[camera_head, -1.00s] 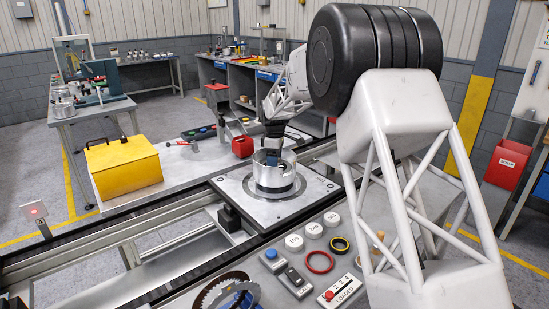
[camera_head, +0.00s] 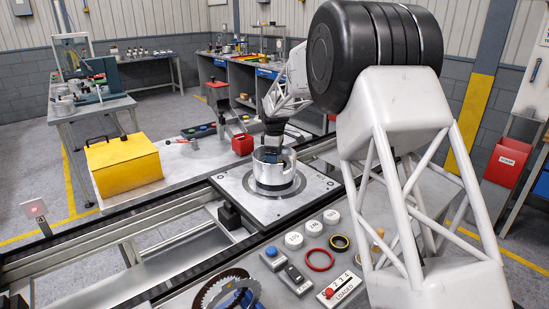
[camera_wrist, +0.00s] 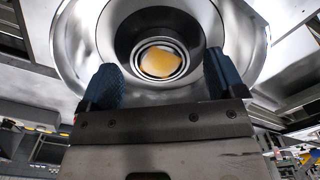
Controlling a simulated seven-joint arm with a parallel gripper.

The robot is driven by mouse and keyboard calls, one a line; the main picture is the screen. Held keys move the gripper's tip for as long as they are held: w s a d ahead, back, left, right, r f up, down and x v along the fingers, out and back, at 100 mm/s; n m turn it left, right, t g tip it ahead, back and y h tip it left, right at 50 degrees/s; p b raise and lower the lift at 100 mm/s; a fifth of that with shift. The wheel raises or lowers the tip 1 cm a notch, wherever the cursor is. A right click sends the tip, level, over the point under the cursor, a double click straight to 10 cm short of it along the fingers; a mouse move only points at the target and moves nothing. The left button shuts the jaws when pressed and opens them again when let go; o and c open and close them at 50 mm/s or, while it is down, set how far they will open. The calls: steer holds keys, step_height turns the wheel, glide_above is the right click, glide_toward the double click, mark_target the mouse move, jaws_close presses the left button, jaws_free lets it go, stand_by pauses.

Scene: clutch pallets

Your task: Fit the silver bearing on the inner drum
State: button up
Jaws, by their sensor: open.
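A silver drum (camera_head: 274,177) stands upright on the metal pallet plate (camera_head: 233,183) in the head view. My gripper (camera_head: 271,154) points down into its open top. In the wrist view, its two blue fingers are apart, one on each side of the drum's centre, with a clear gap between them. Between them, bright and dark concentric rings (camera_wrist: 161,77) surround a tan centre (camera_wrist: 160,62). One ring may be the silver bearing on the inner drum, but I cannot tell which. The fingers show no clear contact with the rings. The wide silver wall (camera_wrist: 85,45) surrounds the fingers.
In front lie white round pucks (camera_head: 294,240), a red ring (camera_head: 319,260), a dark yellow-edged ring (camera_head: 340,243) and toothed discs (camera_head: 222,290). The drum's wall closely surrounds my gripper.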

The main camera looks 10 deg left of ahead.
step_height(320, 180, up, 13)
steer(key=shift+f, duration=0.15)
stand_by(0.4)
stand_by(0.8)
steer(key=s+d+r+m+t, duration=0.1)
steer(key=s+d+r+m, duration=0.3)
steer(key=s+d, duration=0.8)
steer(key=s+d+r+m, duration=0.4)
steer(key=s+d, duration=0.3)
steer(key=s, duration=0.9)
steer(key=s+d+f+m, duration=0.3)
steer(key=s, duration=0.8)
steer(key=s+d+f+m+t, duration=0.1)
steer(key=s+d+f+m, duration=0.2)
steer(key=s, duration=0.8)
steer(key=s+d+f+m, duration=0.3)
steer(key=s+d+f, duration=0.1)
steer(key=s, duration=0.7)
steer(key=shift+d+f+t, duration=0.2)
steer(key=shift+f+t, duration=0.1)
steer(key=shift+f, duration=0.25)
